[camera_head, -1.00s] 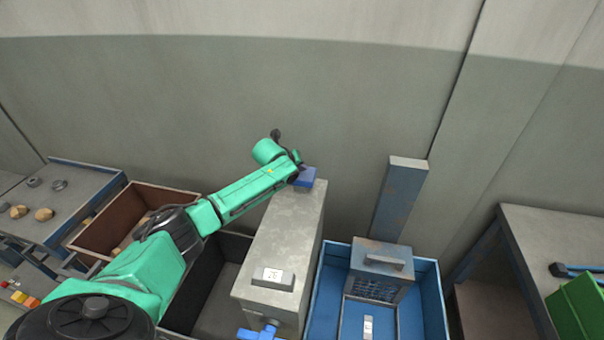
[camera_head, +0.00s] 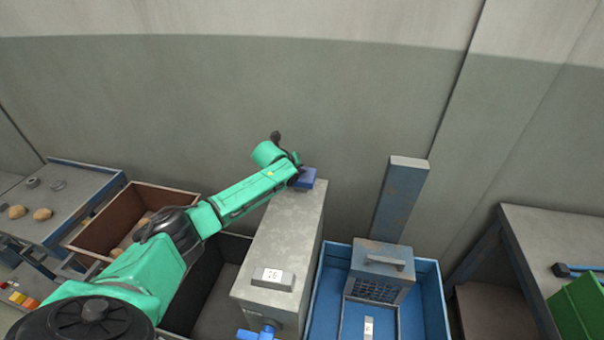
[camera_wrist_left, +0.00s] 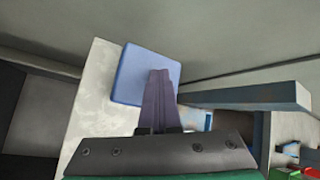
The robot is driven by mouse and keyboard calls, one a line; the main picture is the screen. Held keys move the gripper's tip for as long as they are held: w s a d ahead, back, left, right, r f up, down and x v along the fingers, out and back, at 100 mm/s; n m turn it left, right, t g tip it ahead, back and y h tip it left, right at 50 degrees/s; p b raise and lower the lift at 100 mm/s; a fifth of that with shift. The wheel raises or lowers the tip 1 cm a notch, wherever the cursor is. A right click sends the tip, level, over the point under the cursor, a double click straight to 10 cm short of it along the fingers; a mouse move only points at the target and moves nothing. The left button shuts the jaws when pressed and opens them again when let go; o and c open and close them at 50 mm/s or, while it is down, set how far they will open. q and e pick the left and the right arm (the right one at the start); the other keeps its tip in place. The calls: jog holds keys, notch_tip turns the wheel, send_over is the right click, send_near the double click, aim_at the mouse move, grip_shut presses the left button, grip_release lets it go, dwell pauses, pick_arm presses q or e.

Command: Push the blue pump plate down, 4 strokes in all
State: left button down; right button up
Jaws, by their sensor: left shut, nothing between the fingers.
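The blue pump plate (camera_head: 308,181) sits at the far end of the top of the tall grey box (camera_head: 282,232). My left gripper (camera_head: 296,180) is at the plate's left side in the head view. In the left wrist view, the shut, empty fingers (camera_wrist_left: 159,78) reach over the blue plate (camera_wrist_left: 133,74) and cover part of its right side. I cannot tell whether the fingertips touch it. A small display (camera_head: 272,277) with two digits is on the near end of the box. My right gripper is not in view.
A blue valve handle (camera_head: 256,334) is at the box's near foot. A blue tray (camera_head: 432,285) with a caged grey unit (camera_head: 382,268) stands to the right, and a brown bin (camera_head: 165,194) to the left. The wall is close behind the plate.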

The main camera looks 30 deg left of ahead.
aim_at(301, 176)
pick_arm(q)
jog(key=shift+s+d+f+b, duration=0.15)
jog(key=shift+f+b, duration=0.75)
jog(key=shift+f, duration=0.45)
dwell(0.6)
jog(key=shift+w+r+p, duration=0.2)
jog(key=shift+r+p, duration=1.6)
jog(key=shift+r, duration=0.35)
jog(key=shift+r, duration=0.15)
notch_tip(301, 176, up, 5)
jog(key=p, duration=0.4)
jog(key=shift+p, duration=0.3)
